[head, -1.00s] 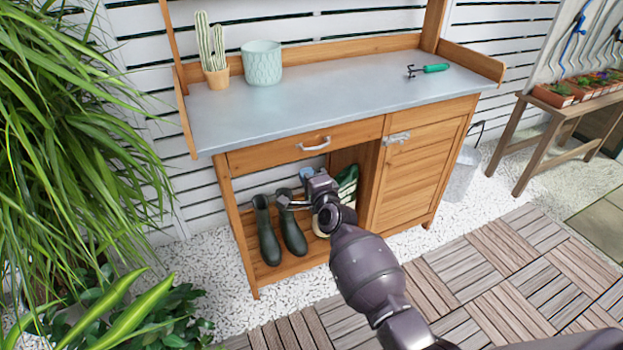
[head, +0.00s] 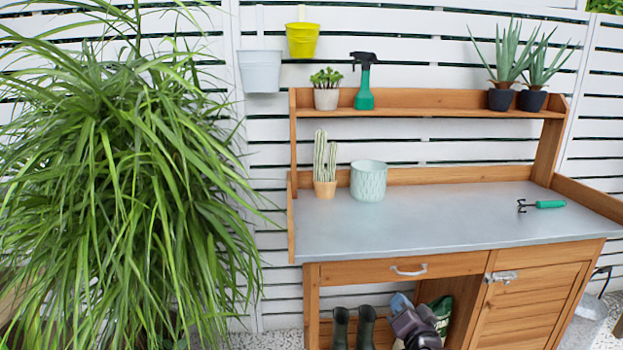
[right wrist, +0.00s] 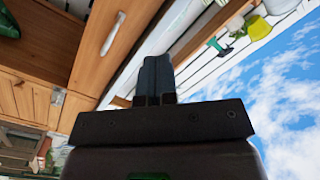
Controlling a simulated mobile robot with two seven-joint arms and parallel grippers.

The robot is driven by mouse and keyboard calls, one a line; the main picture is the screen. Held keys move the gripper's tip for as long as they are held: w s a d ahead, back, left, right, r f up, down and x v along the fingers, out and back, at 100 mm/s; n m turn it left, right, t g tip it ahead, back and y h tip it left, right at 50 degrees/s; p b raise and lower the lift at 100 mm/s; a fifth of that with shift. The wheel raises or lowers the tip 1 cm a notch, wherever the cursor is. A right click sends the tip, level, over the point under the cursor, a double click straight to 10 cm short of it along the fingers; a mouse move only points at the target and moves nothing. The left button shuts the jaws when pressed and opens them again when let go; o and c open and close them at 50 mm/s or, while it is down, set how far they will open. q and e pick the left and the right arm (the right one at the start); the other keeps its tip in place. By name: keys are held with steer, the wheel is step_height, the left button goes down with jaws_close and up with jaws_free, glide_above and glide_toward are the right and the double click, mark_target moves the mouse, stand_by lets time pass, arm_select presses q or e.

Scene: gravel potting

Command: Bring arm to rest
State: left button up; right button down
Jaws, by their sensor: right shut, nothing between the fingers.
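My right gripper (head: 407,318) is at the bottom edge of the head view, in front of the open lower shelf of the potting bench (head: 430,220). In the right wrist view its two dark fingers (right wrist: 156,72) are pressed together with nothing between them. The bench's drawer front and handle (right wrist: 112,34) show beyond them. My left gripper is in neither view.
Dark boots (head: 341,328) stand below. A large grassy plant (head: 120,190) fills the left. The worktop's middle is clear.

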arm_select(q)
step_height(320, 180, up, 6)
steer(key=p, duration=0.6)
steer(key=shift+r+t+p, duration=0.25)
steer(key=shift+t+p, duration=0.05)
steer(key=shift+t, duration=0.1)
arm_select(e)
steer(key=s+d+f+n+g+h, duration=0.1)
steer(key=s+d+f+n+g, duration=0.1)
steer(key=s, duration=1.2)
steer(key=s+d+f+n+g+h, duration=0.1)
steer(key=s+d+f+n+g, duration=0.1)
steer(key=s, duration=1.2)
steer(key=s+d+f+n+g, duration=0.2)
steer(key=s+f, duration=0.4)
steer(key=s, duration=0.8)
steer(key=shift+s+d+n+g+h, duration=0.3)
steer(key=shift+s+d+n+h, duration=0.1)
steer(key=shift+d+n, duration=0.4)
